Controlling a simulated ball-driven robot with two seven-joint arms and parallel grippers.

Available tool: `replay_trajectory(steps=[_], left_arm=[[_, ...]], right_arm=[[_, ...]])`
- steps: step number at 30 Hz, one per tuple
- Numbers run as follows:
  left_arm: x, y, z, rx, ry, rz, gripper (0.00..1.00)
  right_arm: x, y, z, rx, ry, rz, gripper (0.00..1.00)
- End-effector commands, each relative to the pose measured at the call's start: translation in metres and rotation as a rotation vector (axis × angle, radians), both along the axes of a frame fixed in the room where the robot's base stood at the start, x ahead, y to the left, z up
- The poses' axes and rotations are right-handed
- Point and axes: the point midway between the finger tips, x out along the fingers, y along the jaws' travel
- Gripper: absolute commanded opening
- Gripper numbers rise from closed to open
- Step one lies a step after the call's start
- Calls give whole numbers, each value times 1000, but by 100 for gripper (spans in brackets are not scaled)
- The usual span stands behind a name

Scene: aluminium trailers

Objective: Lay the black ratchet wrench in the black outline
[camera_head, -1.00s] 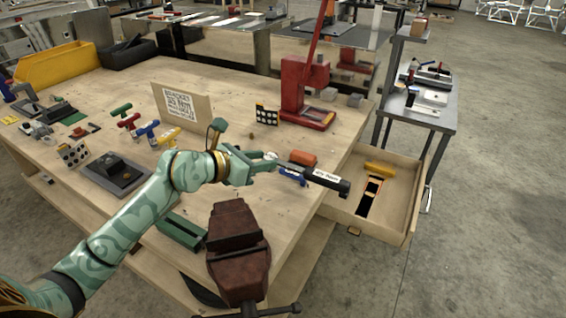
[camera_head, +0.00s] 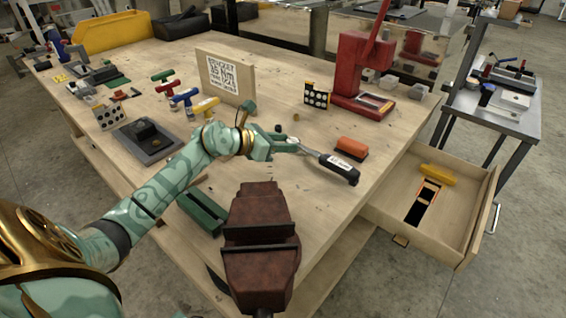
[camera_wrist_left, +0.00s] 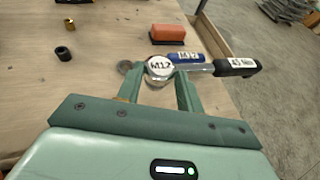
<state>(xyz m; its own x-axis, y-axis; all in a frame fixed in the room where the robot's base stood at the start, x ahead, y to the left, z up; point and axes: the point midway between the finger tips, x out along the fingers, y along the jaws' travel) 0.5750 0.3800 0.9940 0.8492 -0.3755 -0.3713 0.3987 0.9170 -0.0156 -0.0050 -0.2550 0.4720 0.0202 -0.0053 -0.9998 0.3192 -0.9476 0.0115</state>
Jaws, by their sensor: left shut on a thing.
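The black-handled ratchet wrench (camera_head: 338,168) has a round silver head and a white label. My left gripper (camera_head: 288,147) is shut on its head, and the handle points right over the bench. The left wrist view shows the head, marked M12, between the two fingers (camera_wrist_left: 160,80) and the handle (camera_wrist_left: 237,67) sticking out to the right. The black outline (camera_head: 421,205), edged partly in orange, lies on the floor of the open drawer to the right of the wrench. My right gripper is not in view.
The drawer (camera_head: 470,205) also holds a yellow object (camera_head: 438,174). An orange-topped block (camera_head: 351,148) lies on the bench just behind the wrench handle. A blue M12 piece (camera_wrist_left: 186,57) lies near it. A dark red vise (camera_head: 259,232) stands in front; a red press (camera_head: 362,68) stands behind.

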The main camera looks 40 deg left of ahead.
Motion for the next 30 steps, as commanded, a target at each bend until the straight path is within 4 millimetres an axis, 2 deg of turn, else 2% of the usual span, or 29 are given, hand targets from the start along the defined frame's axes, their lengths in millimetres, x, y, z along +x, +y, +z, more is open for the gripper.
replay_trajectory(steps=[1, 4, 8, 11, 15, 26, 27, 29, 30], left_arm=[[5, 7, -15, -6, 2, 4, 0], [10, 16, -26, -4, 0, 2, 0], [13, 22, -31, -3, -2, 1, 0], [18, 30, -44, -4, 0, 2, 0], [17, 28, -66, -6, 0, 0, 0], [17, 29, -70, -2, -3, -1, 0], [16, 29, -72, 1, 0, -1, 39], [16, 29, -72, 1, 0, -1, 56], [16, 29, -71, 1, 0, -1, 58]], right_arm=[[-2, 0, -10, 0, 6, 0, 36], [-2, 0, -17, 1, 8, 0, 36], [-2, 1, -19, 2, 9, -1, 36], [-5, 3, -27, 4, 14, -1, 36], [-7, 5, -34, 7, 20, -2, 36], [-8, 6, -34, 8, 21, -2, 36], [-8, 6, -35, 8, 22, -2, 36], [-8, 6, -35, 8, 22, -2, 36], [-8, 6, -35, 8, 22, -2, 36]])
